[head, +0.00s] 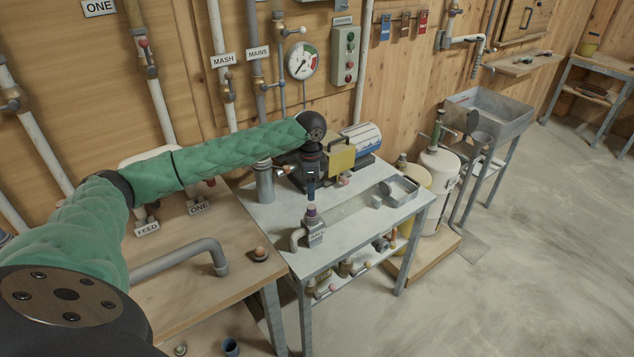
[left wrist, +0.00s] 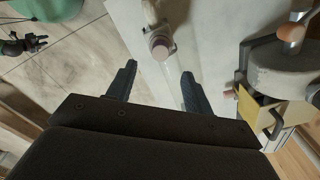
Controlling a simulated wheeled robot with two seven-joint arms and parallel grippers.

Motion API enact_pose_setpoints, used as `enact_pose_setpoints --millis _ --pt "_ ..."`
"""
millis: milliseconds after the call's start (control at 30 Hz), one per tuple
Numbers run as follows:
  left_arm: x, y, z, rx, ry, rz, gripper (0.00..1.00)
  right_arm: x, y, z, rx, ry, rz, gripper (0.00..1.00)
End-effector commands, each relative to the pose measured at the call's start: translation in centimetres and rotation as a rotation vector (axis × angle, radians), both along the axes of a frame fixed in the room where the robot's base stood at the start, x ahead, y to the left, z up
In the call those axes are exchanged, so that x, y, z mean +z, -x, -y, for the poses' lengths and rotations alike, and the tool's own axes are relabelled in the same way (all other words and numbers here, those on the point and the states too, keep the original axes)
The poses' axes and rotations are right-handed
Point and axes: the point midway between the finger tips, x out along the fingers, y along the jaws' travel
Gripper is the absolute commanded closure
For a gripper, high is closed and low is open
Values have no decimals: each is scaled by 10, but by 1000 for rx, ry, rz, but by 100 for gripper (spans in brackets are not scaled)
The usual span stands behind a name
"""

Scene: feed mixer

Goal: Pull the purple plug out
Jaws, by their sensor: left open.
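The purple plug (head: 311,211) sits upright in the top of a grey pipe fitting (head: 314,230) on the metal table. In the left wrist view the plug (left wrist: 163,49) shows as a dull pinkish-purple cap just beyond the fingertips, roughly in line with the gap between them. My left gripper (head: 311,193) points down just above the plug. In the left wrist view its two blue fingers (left wrist: 159,68) are spread apart with nothing between them. Whether a fingertip touches the plug cannot be told.
On the metal table (head: 353,229) stand a motor unit (head: 362,138), a yellow plate (head: 341,160) and a small metal tray (head: 398,190). A vertical grey pipe (head: 265,184) stands left of the gripper. A wooden bench (head: 190,285) is in front. The table surface right of the plug is mostly clear.

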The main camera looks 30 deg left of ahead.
Motion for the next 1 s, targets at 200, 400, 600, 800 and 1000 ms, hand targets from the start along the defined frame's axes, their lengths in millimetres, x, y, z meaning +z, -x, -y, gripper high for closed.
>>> enact_pose_setpoints --millis 200,400,600,800,1000 --pt "-6 0 0 -37 0 1 49 -3 -1 1 0 -2 19 64" --pt "-29 0 0 -35 -1 0 49 -17 5 8 4 4 29 64" --pt "-56 0 0 -36 -2 0 49 -35 15 16 9 10 42 64" --pt "-73 0 0 -36 -2 2 49 -46 21 21 12 13 52 64" --pt "-78 0 0 -36 -2 3 49 -49 24 23 13 14 53 64"
